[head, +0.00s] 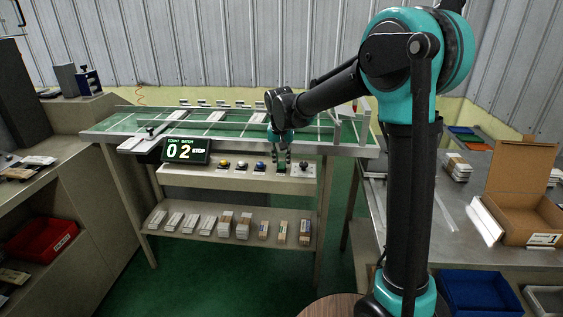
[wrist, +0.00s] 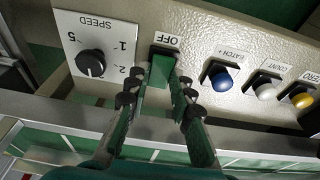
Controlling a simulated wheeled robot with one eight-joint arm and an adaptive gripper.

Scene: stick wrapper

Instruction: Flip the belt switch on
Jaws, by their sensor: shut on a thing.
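The belt switch (wrist: 161,68) is a green rocker in a dark frame on the beige control panel, with an OFF label (wrist: 168,40) beside it in the wrist view. My gripper (wrist: 157,90) has its two fingers on either side of the switch and is shut on it. In the head view my gripper (head: 281,154) reaches down to the front panel (head: 220,181) below the green belt (head: 230,124). There it largely hides the switch.
A speed knob (wrist: 90,63) is on one side of the switch. Blue (wrist: 221,76), white (wrist: 264,89) and yellow (wrist: 302,97) buttons are on the other. A metal rail (wrist: 240,137) runs close to the fingers. Wrapped stick packs stand on the lower shelf (head: 165,240).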

